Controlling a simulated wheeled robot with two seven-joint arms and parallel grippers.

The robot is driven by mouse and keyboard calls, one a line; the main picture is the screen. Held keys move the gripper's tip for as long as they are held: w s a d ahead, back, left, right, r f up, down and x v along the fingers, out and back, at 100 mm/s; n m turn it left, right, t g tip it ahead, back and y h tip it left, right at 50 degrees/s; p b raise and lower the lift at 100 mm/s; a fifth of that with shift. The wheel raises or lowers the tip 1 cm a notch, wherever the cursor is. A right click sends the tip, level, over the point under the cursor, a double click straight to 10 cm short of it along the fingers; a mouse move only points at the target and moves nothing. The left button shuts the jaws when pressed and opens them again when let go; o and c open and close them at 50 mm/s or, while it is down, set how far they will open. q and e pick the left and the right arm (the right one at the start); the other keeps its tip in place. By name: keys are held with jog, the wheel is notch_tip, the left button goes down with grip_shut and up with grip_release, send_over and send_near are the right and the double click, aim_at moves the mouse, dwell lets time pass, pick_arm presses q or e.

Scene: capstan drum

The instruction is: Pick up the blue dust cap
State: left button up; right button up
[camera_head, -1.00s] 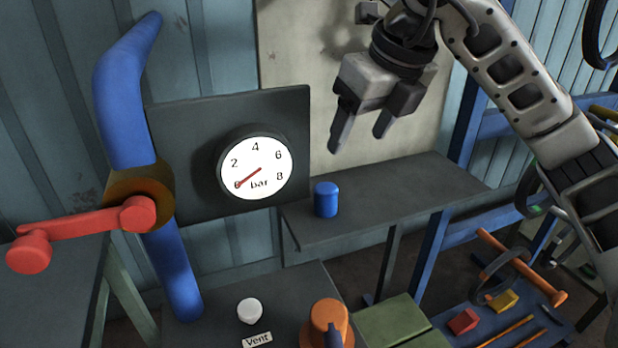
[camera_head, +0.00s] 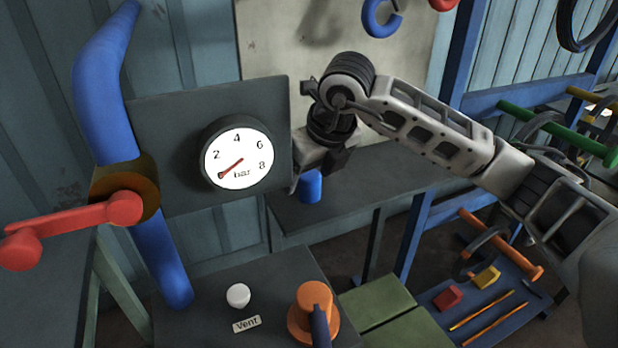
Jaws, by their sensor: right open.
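The blue dust cap (camera_head: 311,187) is a small upright blue cylinder on the dark grey shelf (camera_head: 380,195), near its left end. My right gripper (camera_head: 310,180) is low at the cap, its fingers pointing down. One finger shows just left of the cap, and the gripper body hides the cap's top left part. The other finger is seen only in part above the cap. I cannot tell whether the fingers touch the cap. My left gripper is not in view.
A pressure gauge (camera_head: 239,158) on a dark panel stands left of the gripper. A red lever (camera_head: 75,225) on a blue pipe (camera_head: 163,255) is farther left. The shelf is clear right of the cap.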

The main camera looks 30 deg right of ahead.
jog(key=shift+w+f, duration=0.25)
jog(key=shift+f, duration=0.45)
jog(key=c, duration=1)
jog(key=shift+r, duration=0.15)
